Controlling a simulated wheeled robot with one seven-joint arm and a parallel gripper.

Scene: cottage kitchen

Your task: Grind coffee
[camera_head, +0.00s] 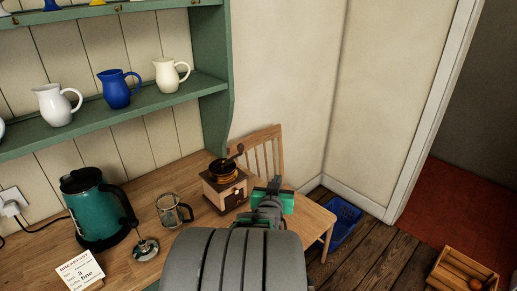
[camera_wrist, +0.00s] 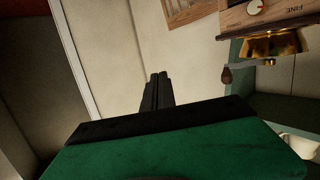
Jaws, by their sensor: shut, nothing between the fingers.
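The coffee grinder (camera_head: 211,192) is a wooden box with a brass top and a dark crank (camera_head: 236,153), upright on the worktop. In the wrist view the grinder (camera_wrist: 268,14) is upside down at the top right, with a pale dial and the word FINE on its wood. Its crank knob (camera_wrist: 226,75) hangs beside the brass. My gripper (camera_head: 275,184) is just right of the grinder, apart from it. Its dark fingers (camera_wrist: 157,80) are shut and empty in the wrist view. My arm hides part of the worktop.
A green kettle (camera_head: 95,208), a glass mug (camera_head: 170,214), a round metal piece with a rod (camera_head: 146,248) and a breakfast card (camera_head: 79,273) reading "3" and "fine" stand left. A wooden chair (camera_head: 262,150) and blue basket (camera_head: 343,222) are behind. Jugs line the green shelf (camera_head: 145,103).

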